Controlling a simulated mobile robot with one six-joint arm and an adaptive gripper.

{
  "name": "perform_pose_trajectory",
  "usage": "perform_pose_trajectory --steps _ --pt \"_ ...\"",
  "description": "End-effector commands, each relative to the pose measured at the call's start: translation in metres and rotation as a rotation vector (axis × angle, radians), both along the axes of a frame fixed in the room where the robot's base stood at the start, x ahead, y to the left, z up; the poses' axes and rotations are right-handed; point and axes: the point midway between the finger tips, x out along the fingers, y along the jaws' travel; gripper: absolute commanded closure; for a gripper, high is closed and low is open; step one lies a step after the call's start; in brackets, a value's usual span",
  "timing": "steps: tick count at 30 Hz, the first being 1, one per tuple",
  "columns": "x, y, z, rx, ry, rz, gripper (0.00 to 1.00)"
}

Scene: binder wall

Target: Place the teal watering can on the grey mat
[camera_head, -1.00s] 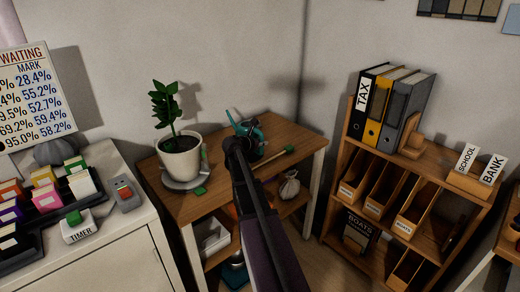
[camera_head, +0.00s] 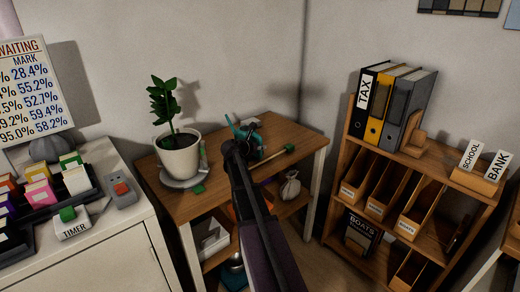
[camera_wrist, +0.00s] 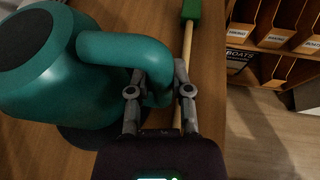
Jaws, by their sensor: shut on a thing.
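The teal watering can (camera_head: 247,140) is at the back of the small wooden table, partly hidden behind my arm. In the wrist view its round body (camera_wrist: 62,75) fills the left side, and its thick handle curves to the right. My gripper (camera_wrist: 160,88) is shut on this handle; it also shows in the head view (camera_head: 236,150). A dark round patch (camera_wrist: 90,140) shows below the can, probably the grey mat, mostly covered by it. I cannot tell whether the can touches it or hangs just above.
A potted plant (camera_head: 179,155) on a grey saucer stands left of the can. A wooden-handled tool with a green head (camera_head: 289,148) lies right of it, close to my gripper. A binder shelf (camera_head: 410,165) stands to the right, a white cabinet (camera_head: 115,255) to the left.

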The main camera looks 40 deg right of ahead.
Motion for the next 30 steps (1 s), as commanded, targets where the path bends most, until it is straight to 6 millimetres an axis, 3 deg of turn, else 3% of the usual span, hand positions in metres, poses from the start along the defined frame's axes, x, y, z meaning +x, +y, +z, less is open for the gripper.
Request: perform_pose_trajectory --steps 9,10,13,30 --pt "0.0 -0.0002 -0.0017 -0.001 -0.001 0.0 1.0" --pt "-0.0002 -0.0001 -0.0014 0.0 0.0 0.0 0.67" --pt "0.0 -0.0002 -0.0009 0.0 0.0 0.0 0.39" --pt "-0.0016 0.0034 0.003 0.0 0.0 0.0 0.39"
